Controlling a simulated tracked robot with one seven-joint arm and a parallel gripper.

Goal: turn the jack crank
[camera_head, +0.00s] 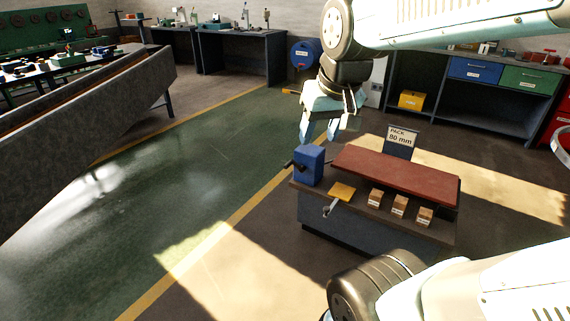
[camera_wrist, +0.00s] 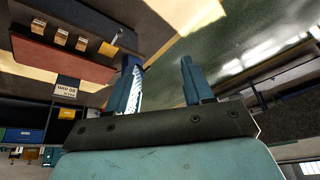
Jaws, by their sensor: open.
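A blue box (camera_head: 309,166) stands at the left end of a low grey bench, with a small dark handle (camera_head: 289,164) sticking out on its left; this may be the jack crank, but it is too small to be sure. A grey lever-like piece (camera_head: 330,209) hangs at the bench's front edge by a yellow plate (camera_head: 342,192). My gripper (camera_head: 318,133) is open and empty, pointing down above and behind the blue box, apart from it as far as I can tell. In the wrist view, the open fingers (camera_wrist: 162,66) show, and the left finger partly hides the blue box (camera_wrist: 127,62).
Workbenches (camera_head: 240,55) line the back wall. The green floor (camera_head: 150,200) left of the bench is clear.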

